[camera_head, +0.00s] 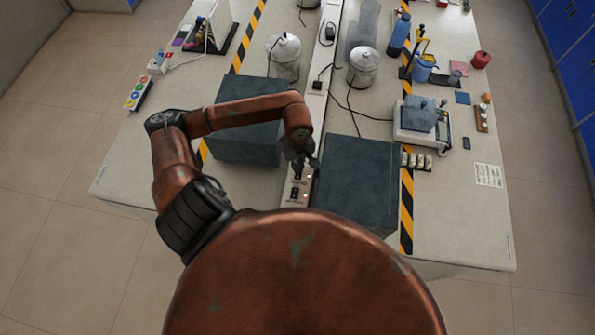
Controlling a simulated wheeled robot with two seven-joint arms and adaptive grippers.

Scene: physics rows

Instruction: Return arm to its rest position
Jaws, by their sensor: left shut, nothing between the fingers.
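My left arm comes in from the left, bends at the elbow and reaches over the near part of the table. Its gripper (305,165) points down at the near middle of the table. It is shut and empty, above or beside the power strip (297,190) between two dark grey blocks. I cannot tell whether it touches the strip. My right arm and gripper are not in view.
The left dark block (245,143) lies under my forearm, and the right dark block (355,185) is close beside the gripper. Glass vessels (363,66) with cables and a scale (420,130) stand farther back on the table (465,225). Floor is free at left.

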